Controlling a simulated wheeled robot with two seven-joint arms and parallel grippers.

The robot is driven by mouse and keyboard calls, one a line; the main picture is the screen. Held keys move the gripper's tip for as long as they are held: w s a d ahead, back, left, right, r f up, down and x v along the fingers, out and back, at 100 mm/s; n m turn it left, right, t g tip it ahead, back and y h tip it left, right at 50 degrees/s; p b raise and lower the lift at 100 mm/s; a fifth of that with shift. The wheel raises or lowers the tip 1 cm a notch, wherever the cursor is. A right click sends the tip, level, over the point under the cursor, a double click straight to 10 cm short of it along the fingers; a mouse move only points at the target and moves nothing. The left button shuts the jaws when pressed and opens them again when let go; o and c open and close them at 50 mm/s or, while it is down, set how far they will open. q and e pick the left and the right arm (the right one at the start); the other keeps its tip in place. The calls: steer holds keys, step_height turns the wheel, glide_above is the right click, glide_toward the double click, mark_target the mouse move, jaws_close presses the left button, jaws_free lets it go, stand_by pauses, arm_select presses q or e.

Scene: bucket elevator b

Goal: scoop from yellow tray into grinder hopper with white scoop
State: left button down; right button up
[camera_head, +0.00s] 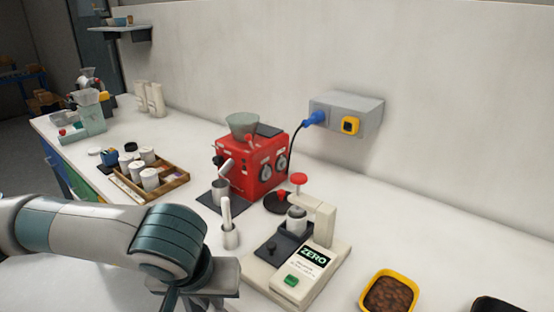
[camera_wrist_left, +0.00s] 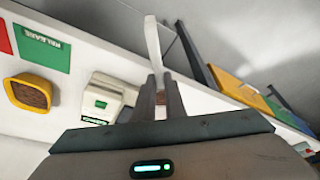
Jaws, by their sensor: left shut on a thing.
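The yellow tray (camera_head: 365,302), full of brown beans, sits at the lower right of the head view; it also shows at the left in the left wrist view (camera_wrist_left: 13,86). The red grinder (camera_head: 252,178) stands at mid counter with a translucent hopper (camera_head: 242,124) on top. My left gripper (camera_wrist_left: 160,98) is shut on a long white piece, seemingly the white scoop (camera_wrist_left: 152,42); which end shows is unclear. My right gripper is not in view.
A scale reading ZERO (camera_head: 315,257) stands between my left wrist and the tray. A wooden box of jars (camera_head: 175,182) is left. A wall socket box (camera_head: 345,113) is behind. A green RELEASE patch (camera_wrist_left: 42,47) lies beyond the tray.

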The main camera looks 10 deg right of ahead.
arm_select(q)
steer(key=w+a, duration=0.2)
steer(key=a, duration=0.4)
steer(key=w+a+n, duration=0.1)
steer(key=w+a, duration=0.1)
steer(key=a, duration=0.5)
steer(key=shift+w+a+f+y, duration=0.15)
steer(key=shift+w+y, duration=0.15)
steer(key=shift+w, duration=0.1)
steer(key=shift+w, duration=0.1)
